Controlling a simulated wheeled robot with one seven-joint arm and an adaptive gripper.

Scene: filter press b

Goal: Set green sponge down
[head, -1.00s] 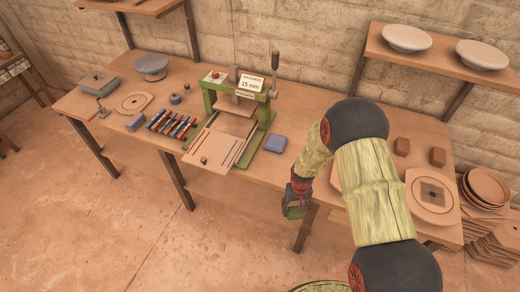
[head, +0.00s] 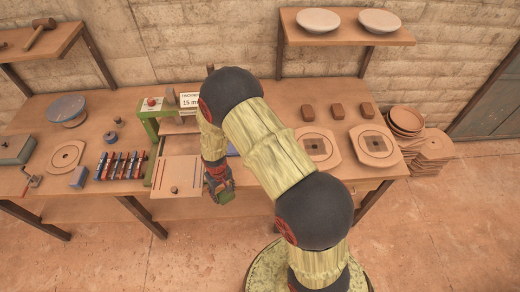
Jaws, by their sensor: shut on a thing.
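My gripper (head: 222,188) hangs at the lower end of my arm, near the front edge of the table, to the right of the press's wooden tray. It is shut on the green sponge (head: 227,197), of which only a small lower part shows. The sponge looks held clear of any surface, but its height against the tabletop (head: 265,194) is hard to tell. My arm hides part of the table behind it.
The green press (head: 150,128) with its pale tray (head: 178,174) stands left of my gripper. A blue block (head: 232,150) is mostly hidden behind my arm. Coloured bars (head: 121,165) lie further left. Square-holed plates (head: 373,146) and small brown blocks (head: 336,110) are at the right.

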